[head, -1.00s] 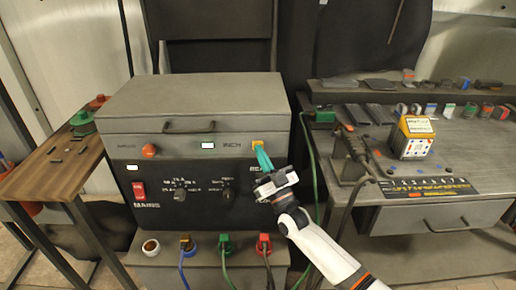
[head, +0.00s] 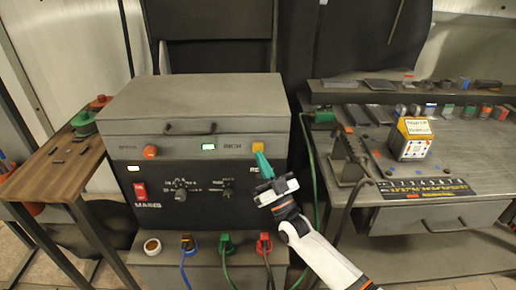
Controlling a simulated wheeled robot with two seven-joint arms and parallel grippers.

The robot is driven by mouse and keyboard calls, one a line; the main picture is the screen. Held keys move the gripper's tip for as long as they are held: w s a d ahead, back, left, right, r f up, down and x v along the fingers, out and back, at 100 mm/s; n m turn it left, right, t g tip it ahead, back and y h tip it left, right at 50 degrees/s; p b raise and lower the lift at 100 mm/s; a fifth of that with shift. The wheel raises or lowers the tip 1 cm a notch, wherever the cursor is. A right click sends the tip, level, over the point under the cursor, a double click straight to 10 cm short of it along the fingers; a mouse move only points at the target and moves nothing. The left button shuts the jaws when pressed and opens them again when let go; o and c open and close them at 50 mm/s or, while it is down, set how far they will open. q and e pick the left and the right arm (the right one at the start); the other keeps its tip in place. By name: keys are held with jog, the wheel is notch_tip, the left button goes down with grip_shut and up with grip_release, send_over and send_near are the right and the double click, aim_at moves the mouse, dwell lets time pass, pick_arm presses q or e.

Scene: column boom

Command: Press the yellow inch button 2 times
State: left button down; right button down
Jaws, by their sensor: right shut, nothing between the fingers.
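The yellow inch button (head: 258,146) sits at the upper right of the dark control panel (head: 212,170), right of the "INCH" label. My right gripper (head: 262,160) has teal fingers that are shut and empty. Its fingertips are just below the button, with a small gap showing between them in the picture. Whether they touch the panel cannot be told. A small lit window (head: 208,147) left of the label glows green. My left gripper is not in view.
An orange button (head: 150,152), a red mains switch (head: 140,191) and knobs are on the panel. A bench (head: 455,150) with a soldering-iron stand and boxes is at right. A wooden side table (head: 50,168) is at left.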

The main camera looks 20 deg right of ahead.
jog(key=s+p, duration=0.1)
jog(key=s, duration=0.1)
jog(key=s+a+p, duration=0.1)
jog(key=s, duration=0.1)
jog(key=shift+s+a+p, duration=0.2)
jog(key=shift+s+p, duration=0.1)
dwell(0.5)
